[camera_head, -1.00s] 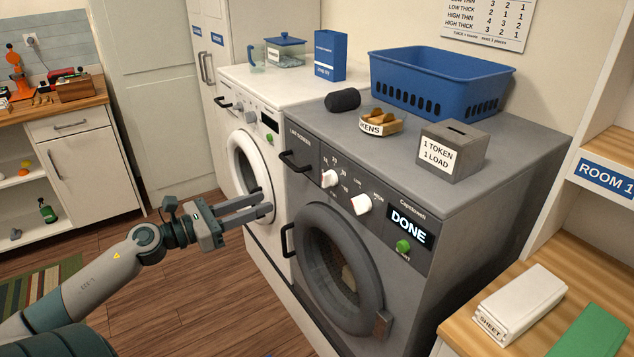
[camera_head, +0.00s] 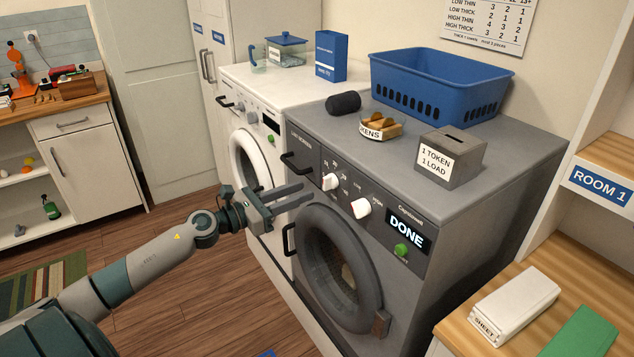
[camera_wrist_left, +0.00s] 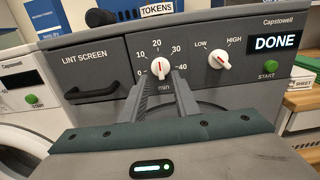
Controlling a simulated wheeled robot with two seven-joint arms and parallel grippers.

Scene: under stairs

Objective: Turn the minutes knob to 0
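The minutes knob (camera_head: 330,181) is a white knob on the grey machine's control panel. In the left wrist view the knob (camera_wrist_left: 160,68) has a dial marked 0, 10, 20, 30, 40 and "min"; its pointer seems to face up, near 20. My left gripper (camera_head: 310,193) is open and empty, its fingers reaching towards the panel just left of and below the knob. In the left wrist view the left fingertips (camera_wrist_left: 158,80) appear on both sides of the knob; I cannot tell whether they touch it. My right gripper is not in view.
A LOW/HIGH knob (camera_head: 361,208), a DONE display (camera_head: 408,228) and a green START button (camera_head: 401,250) sit to the right on the panel. The lint screen handle (camera_head: 297,163) is to the left. The round door (camera_head: 338,270) is below. A white machine (camera_head: 245,165) stands alongside.

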